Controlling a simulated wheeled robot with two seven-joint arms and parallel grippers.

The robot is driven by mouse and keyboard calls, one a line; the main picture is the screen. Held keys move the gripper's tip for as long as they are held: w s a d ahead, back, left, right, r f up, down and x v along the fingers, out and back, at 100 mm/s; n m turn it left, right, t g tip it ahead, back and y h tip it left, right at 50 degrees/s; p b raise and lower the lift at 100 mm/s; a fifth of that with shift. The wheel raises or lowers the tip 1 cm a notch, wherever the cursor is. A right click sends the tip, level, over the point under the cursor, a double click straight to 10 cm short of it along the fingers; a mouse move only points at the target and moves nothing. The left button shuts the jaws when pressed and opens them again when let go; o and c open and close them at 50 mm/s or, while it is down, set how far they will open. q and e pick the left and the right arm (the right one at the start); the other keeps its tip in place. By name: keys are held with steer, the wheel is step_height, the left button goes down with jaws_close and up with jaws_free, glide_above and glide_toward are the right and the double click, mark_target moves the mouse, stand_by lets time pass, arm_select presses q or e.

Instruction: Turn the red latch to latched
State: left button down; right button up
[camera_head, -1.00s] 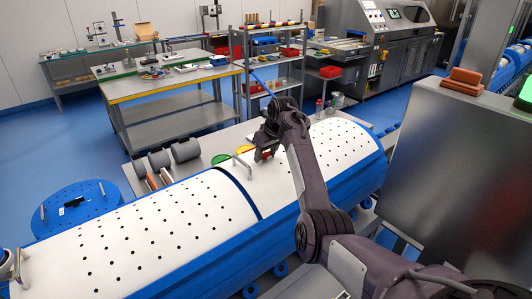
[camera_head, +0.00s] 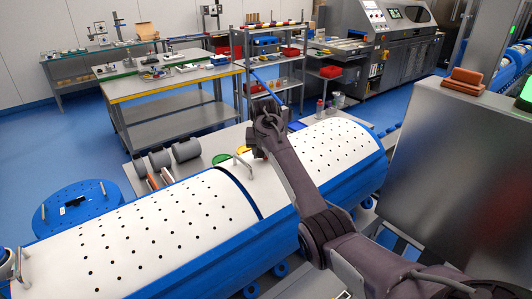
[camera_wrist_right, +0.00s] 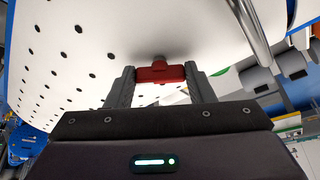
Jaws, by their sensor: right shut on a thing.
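The red latch (camera_wrist_right: 155,73) is a short red bar on a round stem against the white, perforated tub lid (camera_wrist_right: 95,45) in the right wrist view. My right gripper (camera_wrist_right: 160,75) has one finger at each end of the bar and is shut on it. In the head view my right arm reaches over the white lid (camera_head: 165,225), and its wrist hides the latch and the fingertips. I cannot read a latched or unlatched mark.
A bent metal handle (camera_head: 240,163) stands on the lid just left of my right wrist. Grey rollers (camera_head: 160,160) lie behind the tub. A round blue perforated lid (camera_head: 80,208) is at left. A large grey cabinet (camera_head: 455,165) stands close at right.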

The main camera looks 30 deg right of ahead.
steer(key=m, duration=0.2)
steer(key=m+g+h, duration=0.1)
steer(key=m, duration=0.1)
steer(key=shift+w+r+m, duration=0.1)
steer(key=shift+w+m, duration=0.05)
steer(key=shift+m, duration=0.25)
steer(key=shift+a+m+g+h, duration=0.1)
steer(key=shift+m+g+h, duration=0.2)
steer(key=shift+m+g, duration=0.35)
steer(key=shift+w+m+b, duration=0.1)
steer(key=shift+m+b, duration=0.7)
steer(key=shift+m, duration=0.15)
steer(key=shift+m+g+b, duration=0.55)
steer(key=shift+m+b, duration=0.5)
steer(key=shift+m, duration=0.05)
steer(key=o, duration=1)
steer(key=shift+c, duration=0.2)
